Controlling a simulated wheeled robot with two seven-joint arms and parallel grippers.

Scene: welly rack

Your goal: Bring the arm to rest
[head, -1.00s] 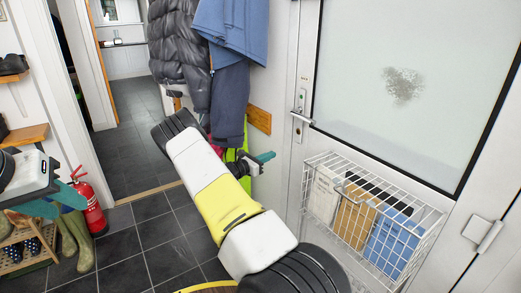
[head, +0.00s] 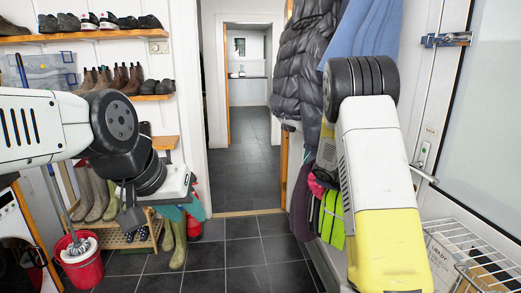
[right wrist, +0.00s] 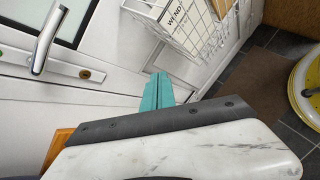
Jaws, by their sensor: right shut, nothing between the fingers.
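My right arm (head: 375,170), white and yellow with a black ribbed joint, rises at the right of the head view in front of the hanging coats; its gripper is not visible there. In the right wrist view the teal fingers of my right gripper (right wrist: 158,90) are together, with nothing between them, in front of the white door. My left gripper (head: 186,208) hangs at the left of the head view, in front of the shoe rack and wellies. Its teal fingers show partly below its white body, and their gap is unclear.
A wire basket (right wrist: 185,25) with papers hangs on the door near my right gripper; a door handle (right wrist: 48,38) is at left. Green wellies (head: 179,240), a red bucket (head: 82,268) and shoe shelves (head: 80,36) are at left. The tiled floor ahead (head: 243,250) is clear.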

